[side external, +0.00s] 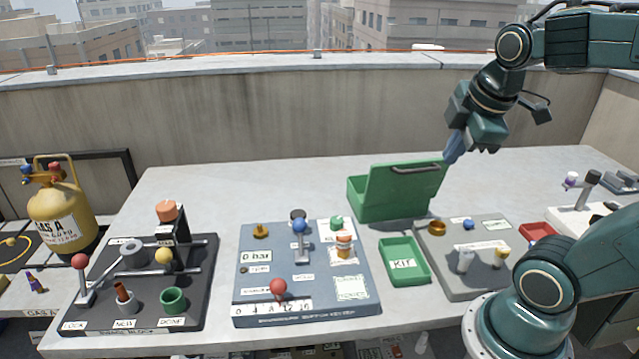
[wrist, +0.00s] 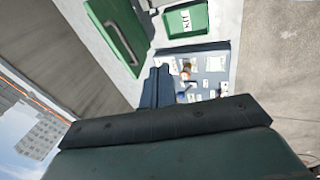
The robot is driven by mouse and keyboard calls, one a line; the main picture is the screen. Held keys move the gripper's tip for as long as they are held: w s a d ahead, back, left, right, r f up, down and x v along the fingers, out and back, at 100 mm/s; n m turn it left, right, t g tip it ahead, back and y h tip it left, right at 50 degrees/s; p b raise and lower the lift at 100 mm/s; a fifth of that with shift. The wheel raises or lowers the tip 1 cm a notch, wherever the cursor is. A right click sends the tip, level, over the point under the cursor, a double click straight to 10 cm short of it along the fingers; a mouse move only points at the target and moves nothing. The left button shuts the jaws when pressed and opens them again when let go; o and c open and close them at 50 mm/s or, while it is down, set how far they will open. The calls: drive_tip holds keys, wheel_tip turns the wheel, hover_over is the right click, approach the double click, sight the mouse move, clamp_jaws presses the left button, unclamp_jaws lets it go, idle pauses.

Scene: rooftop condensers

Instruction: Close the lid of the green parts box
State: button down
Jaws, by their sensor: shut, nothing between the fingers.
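The green parts box (side external: 358,204) stands on the far side of the grey table. Its green lid (side external: 400,186) is raised and tilted, with a dark handle along its upper edge. My gripper (side external: 452,156) is shut and empty, pointing down just right of the lid's upper right corner; I cannot tell whether it touches the lid. In the wrist view my gripper's fingers (wrist: 158,86) are together, and the lid with its handle (wrist: 118,38) shows to their upper left. The inside of the box is mostly hidden behind the lid in the side view.
A green KIT tray (side external: 405,275) lies in front of the box. A blue-grey panel (side external: 250,290) with knobs and a grey panel (side external: 480,285) with fittings flank it. A concrete wall (side external: 250,125) rises behind the table.

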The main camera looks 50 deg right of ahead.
drive_tip(key=shift+d+n+g, duration=0.3)
drive_tip(key=shift+d+n, duration=0.6)
drive_tip(key=shift+d, duration=0.1)
drive_tip(key=w+d+f, duration=0.5)
drive_tip(key=w+f, duration=0.1)
drive_tip(key=f, duration=0.3)
drive_tip(key=shift+d+r, duration=0.1)
idle(0.7)
